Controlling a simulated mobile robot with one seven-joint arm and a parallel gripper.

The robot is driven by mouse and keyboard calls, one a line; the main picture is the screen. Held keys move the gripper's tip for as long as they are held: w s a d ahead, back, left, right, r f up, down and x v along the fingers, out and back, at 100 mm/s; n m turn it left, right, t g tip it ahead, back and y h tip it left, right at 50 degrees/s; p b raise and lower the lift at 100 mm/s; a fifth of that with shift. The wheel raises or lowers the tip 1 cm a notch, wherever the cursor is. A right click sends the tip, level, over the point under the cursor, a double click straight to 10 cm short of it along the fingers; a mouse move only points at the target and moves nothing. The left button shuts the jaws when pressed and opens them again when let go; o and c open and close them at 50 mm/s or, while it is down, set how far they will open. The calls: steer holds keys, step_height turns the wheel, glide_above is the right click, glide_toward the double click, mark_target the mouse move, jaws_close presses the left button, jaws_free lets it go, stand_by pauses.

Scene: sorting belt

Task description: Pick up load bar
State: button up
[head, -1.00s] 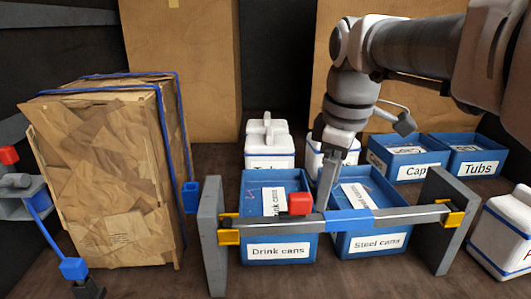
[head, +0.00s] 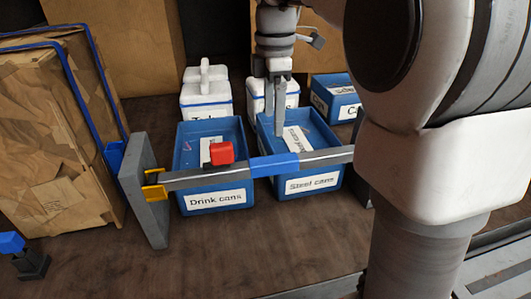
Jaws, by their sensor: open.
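The load bar (head: 210,178) is a long grey bar with a blue middle section (head: 274,166) and a red block (head: 221,153) near its left end. It lies level in a yellow bracket (head: 154,190) on a grey upright plate (head: 145,192). Its right end is hidden behind my arm. My gripper (head: 277,132) points down with its fingers apart from the bar, appearing just above and behind the blue section, over the Steel cans bin. The fingers are seen nearly edge-on. Nothing shows between them.
Blue bins marked Drink cans (head: 215,199) and Steel cans (head: 313,183) stand behind and below the bar. White tubs (head: 206,95) stand farther back. A brown wrapped crate (head: 50,140) stands at left. Floor in front of the bar is clear.

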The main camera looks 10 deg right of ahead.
glide_above(273, 158)
steer(key=f, duration=0.6)
steer(key=shift+s+a+f, duration=0.1)
steer(key=shift+s+f, duration=0.1)
steer(key=shift+s, duration=0.15)
steer(key=shift+w+f, duration=0.2)
steer(key=shift+f, duration=2.75)
steer(key=shift+c, duration=0.3)
jaws_close()
steer(key=shift+w+r, duration=0.1)
steer(key=shift+r, duration=0.05)
